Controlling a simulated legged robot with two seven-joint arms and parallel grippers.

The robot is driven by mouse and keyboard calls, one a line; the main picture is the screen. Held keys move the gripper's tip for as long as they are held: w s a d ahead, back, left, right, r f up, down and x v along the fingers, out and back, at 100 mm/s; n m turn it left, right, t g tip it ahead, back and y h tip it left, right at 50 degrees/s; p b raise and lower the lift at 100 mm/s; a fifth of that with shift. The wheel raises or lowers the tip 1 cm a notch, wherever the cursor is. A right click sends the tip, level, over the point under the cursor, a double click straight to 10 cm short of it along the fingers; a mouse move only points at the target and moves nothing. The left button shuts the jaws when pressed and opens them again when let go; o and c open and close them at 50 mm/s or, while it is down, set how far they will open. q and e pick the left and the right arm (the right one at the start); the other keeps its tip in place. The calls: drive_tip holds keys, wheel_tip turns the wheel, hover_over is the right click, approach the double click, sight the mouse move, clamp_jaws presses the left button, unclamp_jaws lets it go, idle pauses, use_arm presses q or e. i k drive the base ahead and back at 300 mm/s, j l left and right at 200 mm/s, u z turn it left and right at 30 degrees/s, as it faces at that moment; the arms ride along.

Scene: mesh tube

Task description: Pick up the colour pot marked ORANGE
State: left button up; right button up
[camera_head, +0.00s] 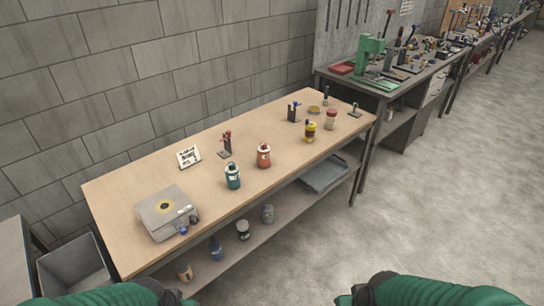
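An orange-red pot (264,156) with a pale label stands upright near the middle of the wooden workbench (130,215), towards its front edge. The label is too small to read. A teal pot (233,178) stands to its left. A yellow pot (310,132) with a dark top and a pale pot with a red lid (331,120) stand farther right. My two green arms show only at the bottom edge, well short of the bench. Neither gripper can be made out.
A grey box-like device (160,208) sits on the bench's left end. A small sign (188,157) and small tool stands are towards the back. Several containers are on the lower shelf (255,233). A grey bin (75,270) is at left. Floor on the right is clear.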

sight(264, 155)
drive_tip(key=i+l, duration=0.1)
drive_tip(key=i, duration=0.4)
drive_tip(key=i+l+u, duration=0.1)
drive_tip(key=i, duration=0.45)
drive_tip(key=i+l, duration=0.1)
drive_tip(key=i, duration=0.4)
drive_tip(key=u, duration=0.05)
